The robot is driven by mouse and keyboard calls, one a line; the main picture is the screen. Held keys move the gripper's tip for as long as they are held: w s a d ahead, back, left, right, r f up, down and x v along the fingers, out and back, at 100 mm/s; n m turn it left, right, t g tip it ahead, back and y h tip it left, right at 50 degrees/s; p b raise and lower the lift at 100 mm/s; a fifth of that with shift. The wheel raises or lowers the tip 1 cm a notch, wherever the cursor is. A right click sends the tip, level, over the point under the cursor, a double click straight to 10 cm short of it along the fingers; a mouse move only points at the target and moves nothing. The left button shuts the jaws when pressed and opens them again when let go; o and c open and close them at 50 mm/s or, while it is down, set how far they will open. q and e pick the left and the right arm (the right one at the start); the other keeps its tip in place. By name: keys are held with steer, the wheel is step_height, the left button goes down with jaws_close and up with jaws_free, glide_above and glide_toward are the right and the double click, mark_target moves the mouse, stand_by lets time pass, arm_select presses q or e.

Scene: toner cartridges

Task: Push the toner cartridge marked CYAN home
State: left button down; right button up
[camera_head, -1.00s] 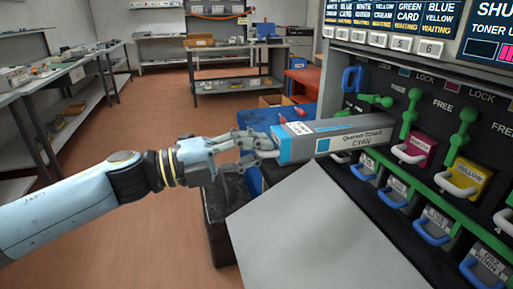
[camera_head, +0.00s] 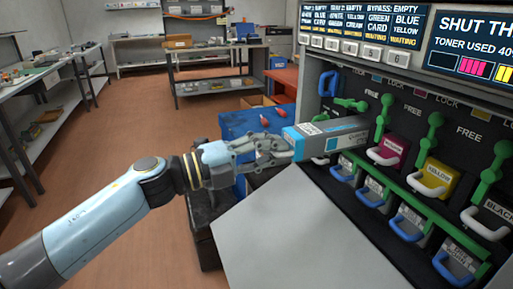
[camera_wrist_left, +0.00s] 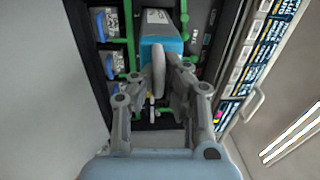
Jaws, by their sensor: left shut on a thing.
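The CYAN toner cartridge (camera_head: 331,137) is a long grey box with a blue front end. In the head view its far end meets the machine's slot panel at the far left of the upper row, and much of its length still stands out. Its blue end also shows in the left wrist view (camera_wrist_left: 161,38). My left gripper (camera_head: 290,148) is shut on the cartridge's pale handle (camera_wrist_left: 158,70) at that blue end. The fingers show on both sides of the handle in the left wrist view (camera_wrist_left: 160,75). My right gripper is not in view.
Magenta (camera_head: 390,149) and yellow (camera_head: 436,175) cartridges sit in slots to the right, with green levers (camera_head: 428,137) above them. Blue-handled units (camera_head: 371,191) line the row below. A grey sloping panel (camera_head: 290,225) lies below the arm. Status screens (camera_head: 360,28) hang above.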

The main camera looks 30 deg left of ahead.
mark_target(301, 143)
arm_select(q)
steer(key=p+x, duration=0.1)
steer(key=x, duration=0.5)
steer(key=shift+d+f, duration=0.1)
steer(key=shift+d, duration=0.05)
steer(key=shift+f+x, duration=0.2)
steer(key=shift+x, duration=1.85)
steer(key=shift+f+x, duration=0.15)
steer(key=shift+x, duration=1.9)
steer(key=c, duration=1.4)
jaws_free()
steer(key=shift+o, duration=1.2)
steer(key=shift+f, duration=0.1)
steer(key=shift+o, duration=1.4)
